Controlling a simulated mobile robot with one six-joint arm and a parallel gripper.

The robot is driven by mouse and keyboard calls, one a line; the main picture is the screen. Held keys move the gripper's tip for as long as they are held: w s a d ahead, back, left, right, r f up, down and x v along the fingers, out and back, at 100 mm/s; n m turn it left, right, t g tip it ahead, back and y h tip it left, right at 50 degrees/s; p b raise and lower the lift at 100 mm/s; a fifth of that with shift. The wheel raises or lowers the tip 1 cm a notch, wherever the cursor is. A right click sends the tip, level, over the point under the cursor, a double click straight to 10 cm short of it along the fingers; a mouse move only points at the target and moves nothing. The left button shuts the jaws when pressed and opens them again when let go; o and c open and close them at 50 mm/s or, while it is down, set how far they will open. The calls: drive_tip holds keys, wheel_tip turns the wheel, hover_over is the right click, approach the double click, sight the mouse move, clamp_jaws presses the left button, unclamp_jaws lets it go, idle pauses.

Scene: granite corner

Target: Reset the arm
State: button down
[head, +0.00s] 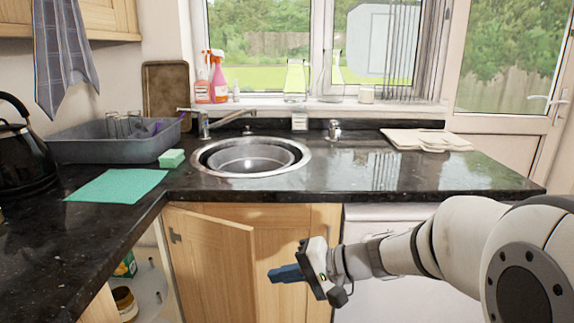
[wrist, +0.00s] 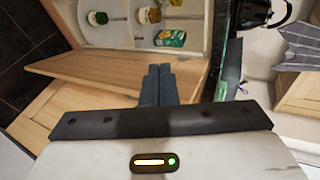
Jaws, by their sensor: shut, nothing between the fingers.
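My gripper (head: 287,273) is in front of the lower cabinet, below the counter edge, with its dark blue fingers pointing left. In the wrist view my gripper (wrist: 158,70) shows its two fingers side by side and together, with nothing between them. A wooden cabinet door (head: 213,262) stands swung open behind and left of the fingers. The door also shows in the wrist view (wrist: 95,68). From these views I cannot tell how far the fingers are from the door.
The dark granite counter (head: 350,172) runs above my gripper, with a round sink (head: 250,158) set in it. Open shelves with jars (head: 124,302) and a green box (head: 126,266) are at lower left. A grey dish tub (head: 110,142), green cloth (head: 116,185) and black kettle (head: 22,150) stand at left.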

drive_tip(key=s+d+r+n+h+p, duration=0.3)
drive_tip(key=s+d+r+h+p, duration=0.9)
drive_tip(key=d+r+p, duration=0.4)
drive_tip(key=s+p, duration=0.1)
drive_tip(key=p, duration=0.1)
drive_tip(key=shift+s+g+h+p, duration=0.4)
drive_tip(key=shift+d, duration=0.1)
